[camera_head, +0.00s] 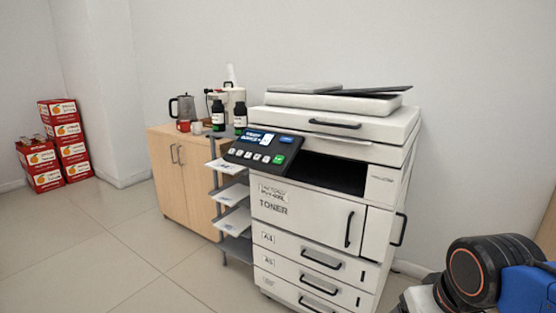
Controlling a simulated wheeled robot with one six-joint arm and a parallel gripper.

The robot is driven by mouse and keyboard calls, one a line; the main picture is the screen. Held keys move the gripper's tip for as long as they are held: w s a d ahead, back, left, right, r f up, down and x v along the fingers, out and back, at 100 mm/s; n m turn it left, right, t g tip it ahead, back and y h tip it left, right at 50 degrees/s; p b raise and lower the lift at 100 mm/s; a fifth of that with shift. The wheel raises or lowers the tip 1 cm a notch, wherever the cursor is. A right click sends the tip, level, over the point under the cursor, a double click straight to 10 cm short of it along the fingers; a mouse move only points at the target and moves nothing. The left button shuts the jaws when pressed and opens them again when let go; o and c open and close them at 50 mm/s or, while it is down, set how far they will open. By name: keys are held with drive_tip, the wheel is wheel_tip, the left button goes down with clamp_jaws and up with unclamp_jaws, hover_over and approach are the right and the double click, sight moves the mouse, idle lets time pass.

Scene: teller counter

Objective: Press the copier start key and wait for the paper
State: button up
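The white copier (318,205) stands against the wall in the middle of the view. Its dark control panel (240,153) juts out at the upper left front, with a lit blue screen (255,137) and a row of pale keys. A green key (279,159), which looks like the start key, sits at the panel's lower right. The dark output slot (330,172) beside the panel shows no paper that I can make out. White sheets (232,194) lie on the side trays at the left. Part of my arm shows at the lower right, apart from the copier; my gripper is not in view.
A wooden cabinet (172,170) left of the copier bears a kettle (182,107), a red mug (183,126) and dark bottles (240,116). Red boxes (72,150) are stacked at the far left. The tiled floor (90,245) in front left is clear.

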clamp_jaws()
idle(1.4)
